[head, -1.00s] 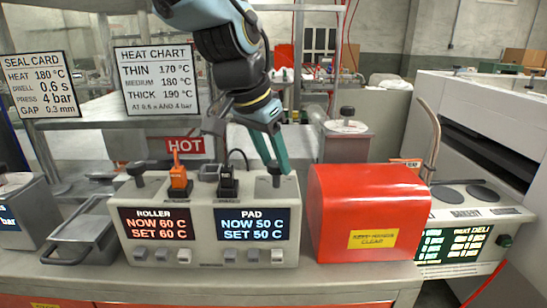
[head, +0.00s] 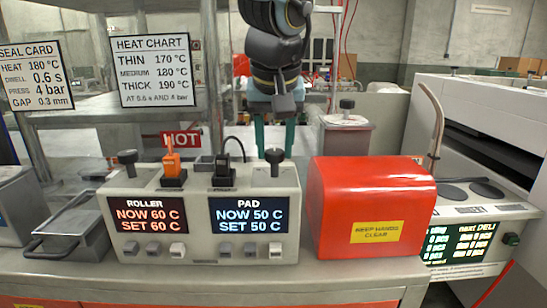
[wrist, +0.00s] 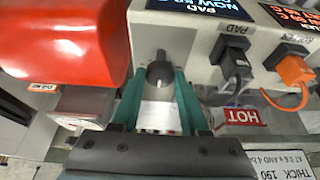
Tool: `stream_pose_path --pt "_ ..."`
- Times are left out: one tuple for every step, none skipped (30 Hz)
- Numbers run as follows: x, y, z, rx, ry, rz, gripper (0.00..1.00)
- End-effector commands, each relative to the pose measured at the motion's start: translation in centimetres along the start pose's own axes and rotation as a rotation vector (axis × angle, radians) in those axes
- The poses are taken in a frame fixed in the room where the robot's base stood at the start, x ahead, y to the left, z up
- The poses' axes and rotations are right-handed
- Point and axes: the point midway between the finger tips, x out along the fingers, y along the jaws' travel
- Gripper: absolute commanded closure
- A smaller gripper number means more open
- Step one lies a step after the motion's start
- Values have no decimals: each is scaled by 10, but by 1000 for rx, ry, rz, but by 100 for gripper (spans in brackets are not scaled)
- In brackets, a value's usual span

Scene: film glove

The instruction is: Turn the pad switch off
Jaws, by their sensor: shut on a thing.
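The control box (head: 150,247) stands on the bench, with a ROLLER display (head: 150,214) at left and a PAD display (head: 249,216) at right, which reads NOW 50 C, SET 50 C. A black knob (head: 273,157) stands on top of the box on the PAD side. How far the knob is turned is hard to tell.
A black plug (wrist: 235,65) marked PAD and an orange plug (wrist: 292,68) are beside the knob. A red cover (head: 365,210) marked KEEP HANDS CLEAR stands close at right. A second black knob (head: 128,160) is at the box's left. A metal tray (head: 70,225) lies further left.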

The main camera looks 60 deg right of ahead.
Motion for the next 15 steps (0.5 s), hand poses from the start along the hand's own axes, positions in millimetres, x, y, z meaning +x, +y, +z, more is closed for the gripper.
stream_pose_path --pt "4 1 1 -39 2 -16 100" --pt "4 2 1 -66 3 -27 100" --pt "3 2 1 -102 2 -41 100" --pt "3 2 1 -128 1 -52 100" --pt "3 3 0 -154 2 -63 100" --pt "3 3 0 -189 2 -78 100" --pt "3 3 0 -216 1 -89 100" --pt "3 3 0 -243 1 -100 100" --pt "3 3 0 -278 0 -115 100" --pt "2 4 0 -303 1 -125 100" --pt "2 4 0 -329 1 -136 100" --pt "2 4 0 -364 1 -150 100" --pt "2 4 0 -389 0 -161 100" --pt "2 5 -1 -413 0 -170 100" --pt "2 4 -1 -445 -1 -185 100"
